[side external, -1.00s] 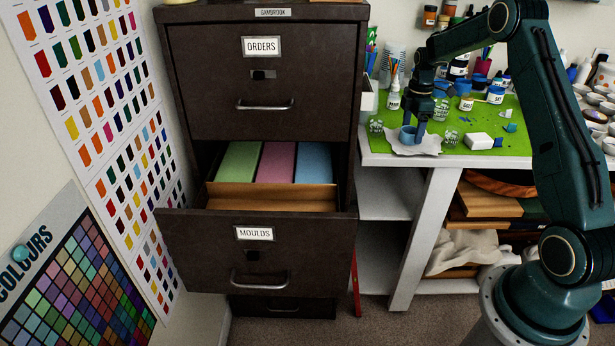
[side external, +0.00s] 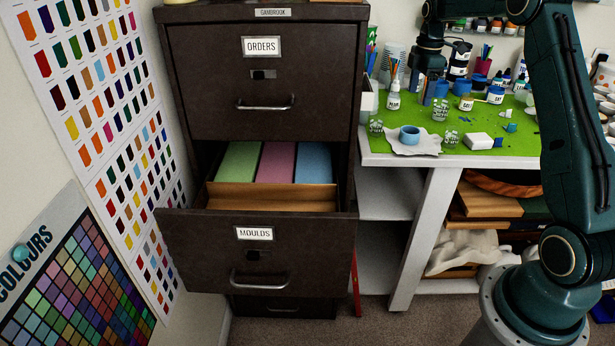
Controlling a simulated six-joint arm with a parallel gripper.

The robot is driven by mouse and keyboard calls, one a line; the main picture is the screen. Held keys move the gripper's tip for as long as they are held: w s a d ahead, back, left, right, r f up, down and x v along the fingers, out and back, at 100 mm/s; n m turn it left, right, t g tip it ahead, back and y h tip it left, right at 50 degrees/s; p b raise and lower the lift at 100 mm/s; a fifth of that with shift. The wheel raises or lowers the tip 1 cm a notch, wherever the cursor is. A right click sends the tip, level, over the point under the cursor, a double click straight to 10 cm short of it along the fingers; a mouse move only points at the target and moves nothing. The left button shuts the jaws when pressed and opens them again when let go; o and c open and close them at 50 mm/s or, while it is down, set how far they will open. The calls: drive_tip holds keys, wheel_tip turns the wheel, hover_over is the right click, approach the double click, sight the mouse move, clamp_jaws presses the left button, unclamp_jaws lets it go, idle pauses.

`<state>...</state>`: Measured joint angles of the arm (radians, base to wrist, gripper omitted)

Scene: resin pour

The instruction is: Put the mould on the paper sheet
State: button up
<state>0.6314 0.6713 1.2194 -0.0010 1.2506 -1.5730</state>
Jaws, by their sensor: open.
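The mould (side external: 409,135) is a small blue ring-shaped cup. It sits upright on the white paper sheet (side external: 428,147), whose uneven edges show around it, near the front left of the green mat. My gripper (side external: 427,98) is open and empty, above and behind the mould and clear of it. Its fingers point down.
The green mat (side external: 520,140) covers the bench top. Clear cups (side external: 440,110), a white block (side external: 478,141) and labelled jars (side external: 495,95) stand near the sheet. A brown cabinet (side external: 262,70) stands to the left, its drawer labelled MOULDS (side external: 190,245) pulled open.

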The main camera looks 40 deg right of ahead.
idle(0.6)
drive_tip(key=s+a+r+m+t, duration=0.1)
drive_tip(key=s+a+r+m, duration=0.2)
drive_tip(key=a, duration=0.4)
drive_tip(key=s+a+r+t, duration=0.1)
drive_tip(key=s+a+r, duration=0.2)
drive_tip(key=a+r, duration=0.3)
drive_tip(key=s+a+r+m, duration=0.2)
drive_tip(key=s+a+r, duration=0.15)
drive_tip(key=a, duration=0.35)
drive_tip(key=s+a+f+m+t, duration=0.1)
drive_tip(key=s+a+f+m, duration=0.1)
drive_tip(key=s+a, duration=0.4)
drive_tip(key=s+a+f+m+t, duration=0.2)
drive_tip(key=s+a, duration=0.5)
drive_tip(key=s, duration=0.4)
drive_tip(key=shift+s+m+t, duration=0.3)
drive_tip(key=shift+s+m, duration=0.05)
drive_tip(key=shift+m, duration=0.55)
drive_tip(key=shift+c, duration=0.4)
